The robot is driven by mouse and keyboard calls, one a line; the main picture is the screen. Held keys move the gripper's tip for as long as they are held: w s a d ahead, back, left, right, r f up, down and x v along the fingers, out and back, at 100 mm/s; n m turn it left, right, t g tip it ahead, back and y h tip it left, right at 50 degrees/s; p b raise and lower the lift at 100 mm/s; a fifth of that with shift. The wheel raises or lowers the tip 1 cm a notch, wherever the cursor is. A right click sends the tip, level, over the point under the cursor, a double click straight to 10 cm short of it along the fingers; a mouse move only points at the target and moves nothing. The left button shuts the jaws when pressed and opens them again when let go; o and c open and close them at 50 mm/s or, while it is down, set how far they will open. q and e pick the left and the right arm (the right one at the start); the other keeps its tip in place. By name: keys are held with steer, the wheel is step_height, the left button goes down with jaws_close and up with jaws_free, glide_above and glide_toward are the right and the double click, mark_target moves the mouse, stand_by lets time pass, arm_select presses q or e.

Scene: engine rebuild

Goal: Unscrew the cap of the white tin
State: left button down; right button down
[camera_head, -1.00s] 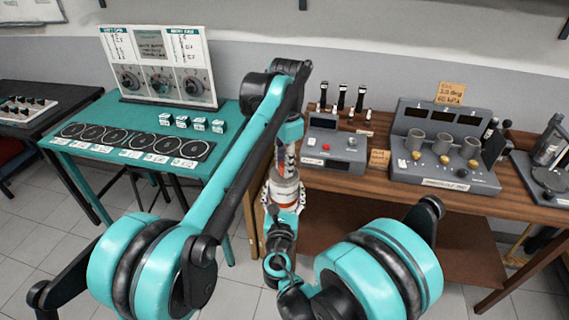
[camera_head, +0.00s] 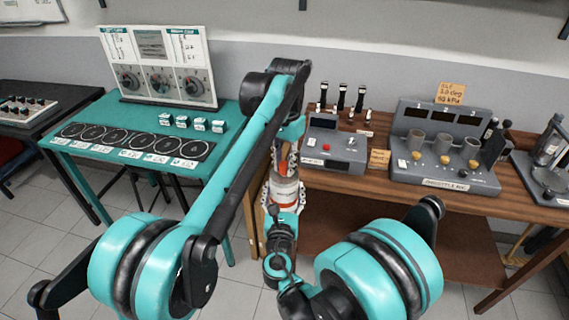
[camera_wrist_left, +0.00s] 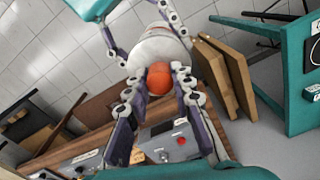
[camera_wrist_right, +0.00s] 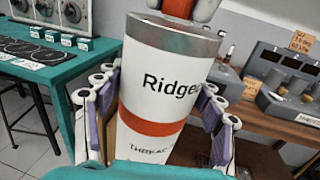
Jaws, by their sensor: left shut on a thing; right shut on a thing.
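The white tin (camera_wrist_right: 150,75) has an orange band, a metal rim and printed lettering. It stands roughly upright and fills the right wrist view. My right gripper (camera_wrist_right: 155,112) is shut around its body, one finger on each side. The orange cap (camera_wrist_left: 159,78) sits at the top of the tin, which also shows in the left wrist view (camera_wrist_left: 155,48). My left gripper (camera_wrist_left: 157,86) is shut on the cap from above. In the head view the tin (camera_head: 285,192) is partly covered by my arms; the cap's thread is hidden.
A wooden bench (camera_head: 345,190) behind and right carries a grey control box (camera_head: 333,150) and a throttle rig (camera_head: 440,180). A teal table (camera_head: 120,107) with a dial panel (camera_head: 160,62) stands at left. The tin is held above the floor in front of them.

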arm_select(q)
steer(key=shift+r, duration=0.2)
steer(key=shift+r, duration=0.95)
